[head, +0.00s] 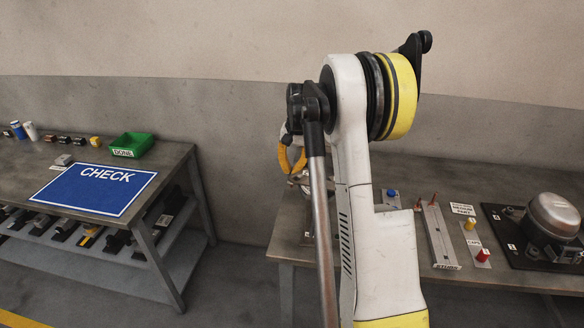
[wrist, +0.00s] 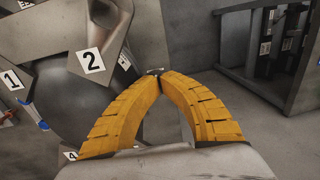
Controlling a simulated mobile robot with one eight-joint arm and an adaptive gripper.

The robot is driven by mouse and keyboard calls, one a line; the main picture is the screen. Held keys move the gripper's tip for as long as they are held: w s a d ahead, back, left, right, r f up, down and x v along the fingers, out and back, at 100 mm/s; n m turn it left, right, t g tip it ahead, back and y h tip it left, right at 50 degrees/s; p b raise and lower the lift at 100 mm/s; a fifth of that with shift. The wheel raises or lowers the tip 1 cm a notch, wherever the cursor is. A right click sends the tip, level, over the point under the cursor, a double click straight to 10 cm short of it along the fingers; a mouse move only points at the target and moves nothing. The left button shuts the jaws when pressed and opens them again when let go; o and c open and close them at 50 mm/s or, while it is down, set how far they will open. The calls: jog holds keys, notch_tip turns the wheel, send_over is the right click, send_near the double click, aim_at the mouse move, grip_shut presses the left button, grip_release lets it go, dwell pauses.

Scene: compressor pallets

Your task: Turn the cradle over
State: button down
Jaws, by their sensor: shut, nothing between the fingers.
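My gripper (wrist: 157,74) has two yellow ribbed fingers that meet at the tips, with nothing between them. In the head view part of a yellow finger (head: 291,160) shows left of my arm; the rest is hidden. Left of the fingers in the wrist view is a grey metal frame with plates marked 1 and 2, which looks like the cradle (wrist: 128,62). A dark rounded body (wrist: 72,100) lies under the plates. A label 4 shows low beside the left finger. I cannot tell whether the fingertips touch the frame. In the head view my arm mostly hides this area.
The right workbench (head: 440,185) carries a strip with studs (head: 437,236), red and yellow caps (head: 482,256) and a compressor (head: 553,215) on a dark pallet. The left table holds a blue CHECK mat (head: 95,190) and green DONE bin (head: 131,144). Floor shows between them.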

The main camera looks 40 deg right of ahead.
jog(key=shift+f, duration=0.4)
dwell(0.5)
